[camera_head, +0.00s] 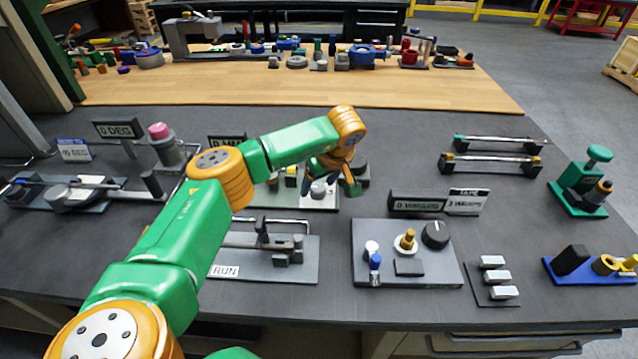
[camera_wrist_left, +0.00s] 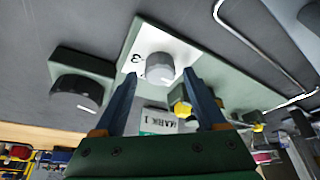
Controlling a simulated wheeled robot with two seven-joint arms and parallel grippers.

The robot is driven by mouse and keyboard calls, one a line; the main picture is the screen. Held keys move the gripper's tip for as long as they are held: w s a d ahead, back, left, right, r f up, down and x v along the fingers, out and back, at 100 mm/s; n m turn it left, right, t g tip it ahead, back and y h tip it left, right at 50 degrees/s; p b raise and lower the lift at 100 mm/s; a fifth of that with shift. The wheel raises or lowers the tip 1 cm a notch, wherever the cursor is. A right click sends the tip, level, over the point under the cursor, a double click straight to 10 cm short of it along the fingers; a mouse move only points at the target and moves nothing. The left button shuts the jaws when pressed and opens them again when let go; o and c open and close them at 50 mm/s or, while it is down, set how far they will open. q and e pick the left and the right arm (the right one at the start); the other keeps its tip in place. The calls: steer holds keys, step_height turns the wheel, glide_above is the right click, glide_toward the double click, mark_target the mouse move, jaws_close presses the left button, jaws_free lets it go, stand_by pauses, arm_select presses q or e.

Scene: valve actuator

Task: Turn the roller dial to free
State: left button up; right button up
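My left gripper (camera_head: 335,180) reaches over a pale green panel at the middle of the bench. In the left wrist view its two fingers (camera_wrist_left: 161,76) are apart, with nothing held between them. A grey round knob (camera_wrist_left: 160,68) on a white plate marked with a 3 shows between and just beyond the fingertips; I cannot tell whether they touch it. A dark knob (camera_wrist_left: 76,94) on a green block is left of the fingers. No readable word identifies the roller dial, and no "free" mark is legible. My right gripper is not in view.
A grey panel (camera_head: 440,274) with a black knob (camera_head: 436,235) lies to the right. A fixture labelled RUN (camera_head: 300,272) stands in front of the gripper. A post with a pink top (camera_head: 159,131) and a green press (camera_head: 583,182) stand at the sides.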

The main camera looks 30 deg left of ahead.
arm_select(q)
steer(key=b+v, duration=0.1)
steer(key=v, duration=0.6)
stand_by(0.4)
